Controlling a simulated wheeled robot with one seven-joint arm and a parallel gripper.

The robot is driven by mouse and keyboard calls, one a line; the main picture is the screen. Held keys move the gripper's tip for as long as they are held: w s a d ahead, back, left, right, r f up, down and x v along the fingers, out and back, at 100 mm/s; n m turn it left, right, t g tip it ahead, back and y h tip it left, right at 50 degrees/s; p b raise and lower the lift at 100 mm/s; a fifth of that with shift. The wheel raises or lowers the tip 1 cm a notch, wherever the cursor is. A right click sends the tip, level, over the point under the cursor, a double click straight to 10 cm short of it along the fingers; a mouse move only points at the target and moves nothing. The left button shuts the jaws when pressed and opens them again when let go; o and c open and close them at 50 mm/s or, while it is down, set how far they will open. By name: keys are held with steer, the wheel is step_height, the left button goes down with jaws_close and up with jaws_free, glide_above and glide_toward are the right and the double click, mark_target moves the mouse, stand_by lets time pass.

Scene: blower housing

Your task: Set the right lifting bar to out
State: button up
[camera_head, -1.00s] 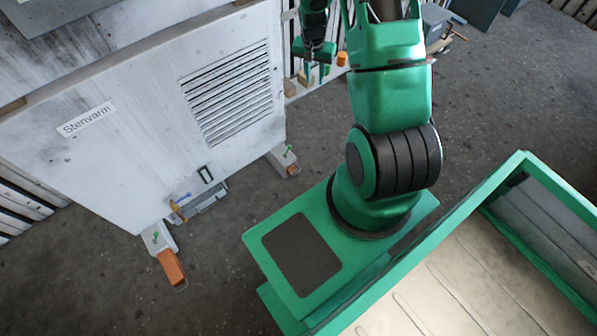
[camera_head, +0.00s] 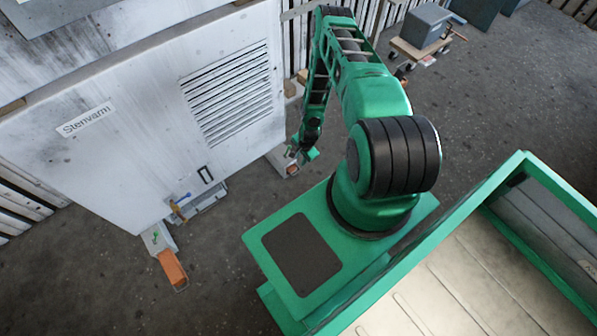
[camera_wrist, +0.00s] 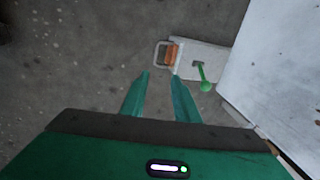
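The right lifting bar sits at the lower right corner of the housing. In the wrist view its short orange end (camera_wrist: 173,55) with a metal loop sticks out of a pale grey bracket (camera_wrist: 208,57). A green-knobbed pin (camera_wrist: 205,84) stands on the bracket. In the head view the bar's orange end (camera_head: 292,170) is partly covered by my gripper (camera_head: 301,153). In the wrist view my gripper (camera_wrist: 162,76) is open and empty, its two green fingers apart. The fingertips point towards the orange end and appear short of it.
The white Stenvarm housing (camera_head: 130,120) stands close beside the bar. The left lifting bar (camera_head: 172,268) shows a longer orange end. A bracket with a blue-ended lever (camera_head: 188,204) lies between them. A trolley (camera_head: 420,50) stands behind. The floor outward of the bar is clear.

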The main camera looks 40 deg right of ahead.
mark_target(297, 173)
steer(key=f, duration=0.8)
steer(key=w+a+f, duration=0.1)
steer(key=f, duration=0.3)
steer(key=shift+f, duration=0.35)
